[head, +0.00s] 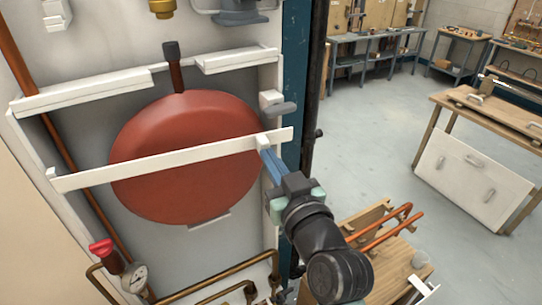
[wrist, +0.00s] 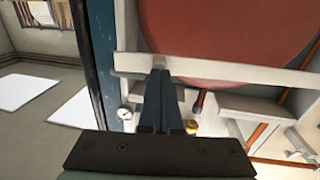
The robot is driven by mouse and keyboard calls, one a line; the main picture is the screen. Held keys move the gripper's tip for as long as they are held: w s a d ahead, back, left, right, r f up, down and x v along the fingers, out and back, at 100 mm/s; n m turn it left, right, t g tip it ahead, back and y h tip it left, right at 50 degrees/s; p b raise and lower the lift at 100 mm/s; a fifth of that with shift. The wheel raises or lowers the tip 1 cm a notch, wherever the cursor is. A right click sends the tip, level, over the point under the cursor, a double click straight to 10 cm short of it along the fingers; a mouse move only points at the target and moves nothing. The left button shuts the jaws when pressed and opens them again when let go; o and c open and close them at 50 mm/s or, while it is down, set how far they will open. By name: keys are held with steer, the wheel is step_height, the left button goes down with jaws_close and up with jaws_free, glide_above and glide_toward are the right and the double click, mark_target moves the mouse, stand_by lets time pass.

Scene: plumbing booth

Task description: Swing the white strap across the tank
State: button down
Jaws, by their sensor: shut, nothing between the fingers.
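The white strap (head: 160,163) lies across the front of the red tank (head: 185,125) in the head view, from a pivot end at the left to its free end at the right frame post. It also crosses the wrist view (wrist: 225,72), with the red tank (wrist: 225,35) behind it. My gripper (head: 264,145) is shut with nothing between its fingers. Its fingertips are at a small block near the strap's right end; I cannot tell whether they touch it. In the wrist view the closed fingers (wrist: 160,75) reach the strap's edge.
A grey latch (head: 280,108) sits on the right post just above the strap. A wooden stand (head: 385,270) with copper pipes is at lower right. Open floor lies to the right.

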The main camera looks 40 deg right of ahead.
mark_target(263, 135)
steer(key=shift+w, duration=0.1)
steer(key=b+x, duration=0.2)
steer(key=x, duration=0.3)
steer(key=shift+w+d+f, duration=0.1)
steer(key=shift+d, duration=0.2)
steer(key=shift+r, duration=0.5)
steer(key=shift+a+f, duration=0.1)
